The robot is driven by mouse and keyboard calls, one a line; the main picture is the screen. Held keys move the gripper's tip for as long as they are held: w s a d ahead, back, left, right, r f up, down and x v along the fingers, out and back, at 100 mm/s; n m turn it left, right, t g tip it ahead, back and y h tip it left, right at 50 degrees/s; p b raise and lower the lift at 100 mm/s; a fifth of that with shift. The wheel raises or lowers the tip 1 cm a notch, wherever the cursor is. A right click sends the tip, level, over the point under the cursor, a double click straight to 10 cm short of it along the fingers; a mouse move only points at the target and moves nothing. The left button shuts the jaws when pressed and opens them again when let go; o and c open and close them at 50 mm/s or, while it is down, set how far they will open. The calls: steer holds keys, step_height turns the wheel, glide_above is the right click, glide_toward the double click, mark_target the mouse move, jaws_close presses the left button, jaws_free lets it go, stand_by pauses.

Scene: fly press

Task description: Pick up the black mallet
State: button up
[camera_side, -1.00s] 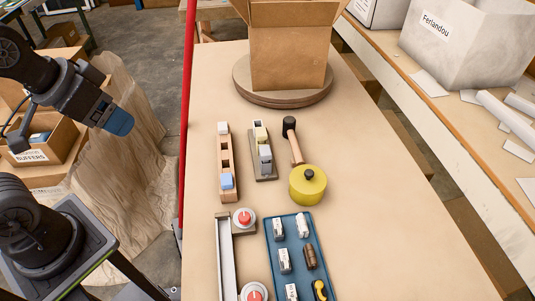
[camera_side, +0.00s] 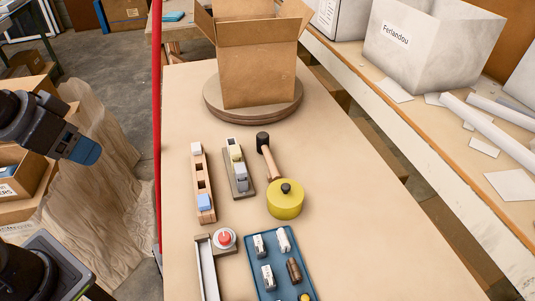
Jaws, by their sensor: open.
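The black mallet (camera_side: 263,140) lies on the tan table right of the middle blocks. It has a black head at the far end and a light wooden handle running toward the camera. The near end of the handle meets or passes behind a yellow round pot with a black knob (camera_side: 286,199); I cannot tell which. My gripper (camera_side: 86,151), with a blue end, is at the left, off the table and well away from the mallet. Its fingers are not clearly visible, and nothing shows in it.
A wooden block holder (camera_side: 202,180) and a grey holder (camera_side: 243,187) stand left of the mallet. A blue tray (camera_side: 253,275) and a red button (camera_side: 225,238) are nearer. An open cardboard box (camera_side: 258,75) sits on a round turntable (camera_side: 224,112) behind. A red post (camera_side: 156,120) edges the table's left side.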

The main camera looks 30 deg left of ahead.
steer(key=w+d+r+n+g, duration=0.1)
steer(key=w+r, duration=0.1)
steer(key=w, duration=0.5)
steer(key=w+d+r+n, duration=0.1)
steer(key=w+r+n, duration=0.1)
steer(key=w, duration=0.5)
steer(key=n+g+y, duration=0.1)
steer(key=n+y, duration=0.2)
steer(key=n, duration=0.3)
glide_above(266, 148)
steer(key=s+d, duration=0.1)
steer(key=d, duration=0.1)
steer(key=f, duration=2.9)
steer(key=shift+s+a+f, duration=0.2)
steer(key=shift+a+f, duration=0.05)
steer(key=shift+f, duration=0.15)
steer(key=shift+s+x, duration=0.15)
steer(key=shift+x, duration=1.45)
steer(key=shift+s+x, duration=0.15)
steer(key=shift+x, duration=1.45)
